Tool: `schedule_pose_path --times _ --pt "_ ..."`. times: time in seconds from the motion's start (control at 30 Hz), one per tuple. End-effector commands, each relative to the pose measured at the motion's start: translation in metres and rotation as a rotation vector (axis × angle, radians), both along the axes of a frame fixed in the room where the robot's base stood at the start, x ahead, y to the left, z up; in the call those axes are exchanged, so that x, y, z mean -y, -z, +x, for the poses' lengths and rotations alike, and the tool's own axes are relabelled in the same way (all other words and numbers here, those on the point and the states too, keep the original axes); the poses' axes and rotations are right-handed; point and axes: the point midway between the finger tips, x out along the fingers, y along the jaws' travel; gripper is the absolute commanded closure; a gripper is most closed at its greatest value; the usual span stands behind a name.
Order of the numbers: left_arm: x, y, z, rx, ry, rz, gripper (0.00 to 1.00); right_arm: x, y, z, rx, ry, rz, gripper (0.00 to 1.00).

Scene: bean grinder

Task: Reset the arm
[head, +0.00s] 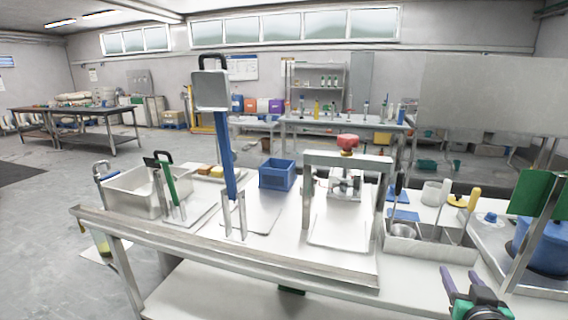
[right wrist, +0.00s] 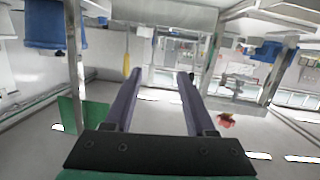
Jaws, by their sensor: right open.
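My right gripper (head: 460,281) is at the lower right of the head view, in front of the table's front edge. Its two purple fingers are apart, with nothing between them. The right wrist view shows the same open fingers (right wrist: 158,88) pointing out over the scene, clear of any object. The bean grinder (head: 345,180) with a red top (head: 347,142) stands behind a metal frame (head: 348,159) on the table. My left gripper is not in the head view.
A blue pot (head: 543,245) and green panel (head: 538,194) stand at right, near my right gripper.

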Motion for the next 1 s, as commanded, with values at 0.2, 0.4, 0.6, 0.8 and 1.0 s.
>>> schedule_pose_path --times 0.2,0.4,0.6,0.8,1.0 --pt "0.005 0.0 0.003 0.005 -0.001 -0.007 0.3 -0.023 0.064 -0.017 -0.236 -0.045 0.037 0.44" --pt "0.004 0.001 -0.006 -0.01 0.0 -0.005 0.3 -0.059 0.132 -0.051 -0.514 -0.136 0.073 0.44" --pt "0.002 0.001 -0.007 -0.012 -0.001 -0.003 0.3 -0.105 0.193 -0.103 -0.815 -0.29 0.11 0.44" --pt "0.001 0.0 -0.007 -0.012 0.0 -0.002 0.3 -0.152 0.235 -0.163 -1.084 -0.485 0.145 0.44" --pt "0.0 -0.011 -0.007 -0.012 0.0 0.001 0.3 -0.152 0.311 -0.152 -1.115 -0.476 0.148 0.44"
